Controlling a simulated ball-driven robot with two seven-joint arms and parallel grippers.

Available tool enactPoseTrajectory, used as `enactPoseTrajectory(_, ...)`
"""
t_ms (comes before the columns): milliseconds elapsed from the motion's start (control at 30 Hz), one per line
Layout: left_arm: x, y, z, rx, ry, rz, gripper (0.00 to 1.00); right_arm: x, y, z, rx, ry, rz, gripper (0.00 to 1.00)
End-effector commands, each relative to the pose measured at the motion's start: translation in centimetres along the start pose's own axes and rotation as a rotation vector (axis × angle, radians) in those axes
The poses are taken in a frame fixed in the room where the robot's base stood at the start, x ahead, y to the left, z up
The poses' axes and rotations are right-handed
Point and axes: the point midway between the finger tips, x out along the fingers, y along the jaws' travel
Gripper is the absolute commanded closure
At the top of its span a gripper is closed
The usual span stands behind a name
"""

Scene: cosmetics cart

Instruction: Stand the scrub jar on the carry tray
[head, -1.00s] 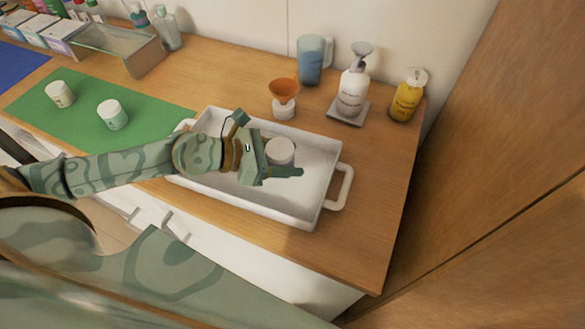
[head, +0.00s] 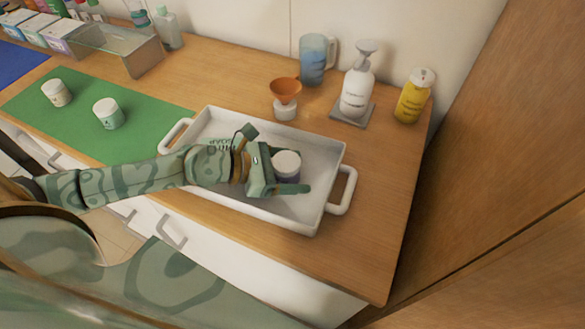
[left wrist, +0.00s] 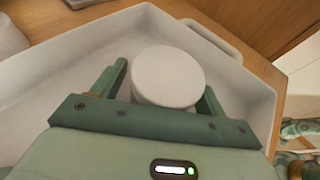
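The scrub jar (head: 287,162), with a round white lid and a dull purplish body, is upright within the white carry tray (head: 215,118) as seen from above. In the left wrist view the jar's pale lid (left wrist: 168,75) sits between the two green fingers (left wrist: 163,88). Whether the jar's base touches the tray floor is hidden.
Two white jars (head: 56,93) (head: 108,113) stand on a green mat (head: 150,122) at left. Behind the tray are an orange funnel (head: 285,90), a blue jug (head: 313,60), a pump bottle (head: 357,85) and a yellow bottle (head: 414,96). A wooden wall (head: 490,180) rises at right.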

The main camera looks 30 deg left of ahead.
Motion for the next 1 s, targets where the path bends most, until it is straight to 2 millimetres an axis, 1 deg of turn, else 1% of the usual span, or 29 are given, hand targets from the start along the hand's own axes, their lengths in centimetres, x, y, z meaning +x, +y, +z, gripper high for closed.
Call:
enactPoseTrajectory(167, 0.0, 0.0, 0.1, 0.001, 0.000, 0.000, 0.27, -0.1, 0.0, 0.0, 0.000, 0.001, 0.000, 0.64)
enactPoseTrajectory(233, -0.2, 0.0, 0.5, 0.002, -0.001, 0.000, 0.27, -0.4, 0.0, -0.1, 0.000, 0.003, 0.000, 0.64)
enactPoseTrajectory(267, -0.5, 0.0, 0.3, 0.001, 0.001, 0.001, 0.27, -0.2, 0.0, -0.1, -0.001, 0.002, 0.000, 0.64)
enactPoseTrajectory(367, -1.9, 0.1, -0.1, 0.001, 0.005, 0.001, 0.27, 0.3, -0.1, 0.0, 0.000, -0.001, -0.001, 0.64)
enactPoseTrajectory(433, -3.3, -0.1, -0.1, 0.002, 0.008, -0.002, 0.27, 0.6, -0.1, 0.1, 0.000, -0.003, -0.002, 0.64)
enactPoseTrajectory(500, -4.6, 0.0, -0.5, -0.004, 0.008, 0.000, 0.27, 1.4, -0.2, 0.4, 0.000, -0.008, -0.004, 0.64)
enactPoseTrajectory(600, -6.2, -0.2, -0.4, -0.001, 0.011, -0.006, 0.27, 2.2, -0.3, 0.7, 0.000, -0.014, -0.006, 0.64)
enactPoseTrajectory(667, -7.0, -0.1, -0.1, -0.008, 0.006, -0.001, 0.27, 1.9, -0.3, 0.6, 0.000, -0.012, -0.006, 0.64)
enactPoseTrajectory(900, -9.4, -0.1, 0.2, -0.004, 0.003, -0.002, 0.27, 2.0, -0.3, 0.6, 0.001, -0.012, -0.006, 0.64)
enactPoseTrajectory(933, -10.0, -0.1, 0.5, -0.005, -0.001, 0.001, 0.27, 1.4, -0.3, 0.4, 0.001, -0.008, -0.005, 0.64)
enactPoseTrajectory(1000, -10.9, -0.1, 0.7, -0.003, -0.002, 0.001, 0.27, 0.8, -0.2, 0.2, 0.001, -0.004, -0.003, 0.64)
